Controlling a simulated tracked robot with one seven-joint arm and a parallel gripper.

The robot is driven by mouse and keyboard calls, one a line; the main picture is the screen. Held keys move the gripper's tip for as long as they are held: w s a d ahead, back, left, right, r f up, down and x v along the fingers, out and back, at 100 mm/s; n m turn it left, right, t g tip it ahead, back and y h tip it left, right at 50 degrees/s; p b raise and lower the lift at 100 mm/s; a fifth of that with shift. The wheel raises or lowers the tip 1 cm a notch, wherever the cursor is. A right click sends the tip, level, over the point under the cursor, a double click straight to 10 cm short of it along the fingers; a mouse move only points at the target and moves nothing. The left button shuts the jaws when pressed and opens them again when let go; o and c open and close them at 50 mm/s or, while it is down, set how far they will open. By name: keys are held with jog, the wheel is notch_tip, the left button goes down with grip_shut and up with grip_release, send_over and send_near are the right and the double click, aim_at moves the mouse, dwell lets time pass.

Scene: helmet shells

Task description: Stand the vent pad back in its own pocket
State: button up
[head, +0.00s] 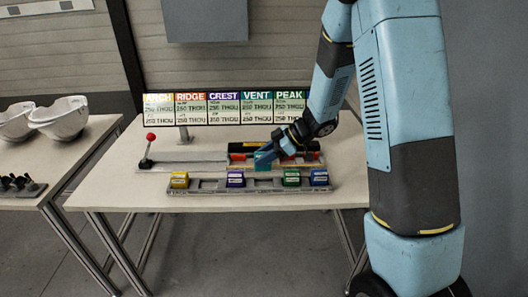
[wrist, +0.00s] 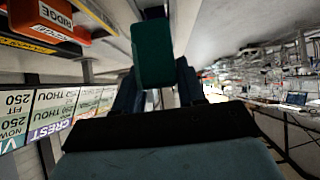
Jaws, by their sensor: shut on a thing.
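The vent pad (head: 263,160), a dark teal block, is held in my gripper (head: 270,152) above the rear edge of the pad rack (head: 208,188). In the wrist view the pad (wrist: 152,52) stands out between the two fingers, which are shut on it. The rack is a long grey strip along the table front. It holds a yellow pad (head: 180,180), a purple pad (head: 235,179), a green pad (head: 291,178) and a blue pad (head: 319,178). Bare places show between yellow and purple, and between purple and green, below my gripper.
Behind the rack is a grey fixture with a red-knobbed lever (head: 149,145). An orange-red block marked RIDGE (wrist: 50,20) sits there, partly hidden by my arm in the head view. A sign board (head: 225,108) stands behind. White shells (head: 60,117) lie on the left table.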

aim_at(264, 170)
jog(key=shift+d+f, duration=0.1)
jog(key=shift+f, duration=3.2)
jog(key=shift+f, duration=0.45)
jog(key=o, duration=1.2)
jog(key=shift+w+r, duration=0.1)
jog(key=shift+r, duration=0.55)
jog(key=s+d+r, duration=0.4)
jog(key=s+r, duration=0.7)
jog(key=s, duration=0.2)
jog(key=shift+s+r, duration=0.25)
jog(key=shift+s, duration=0.05)
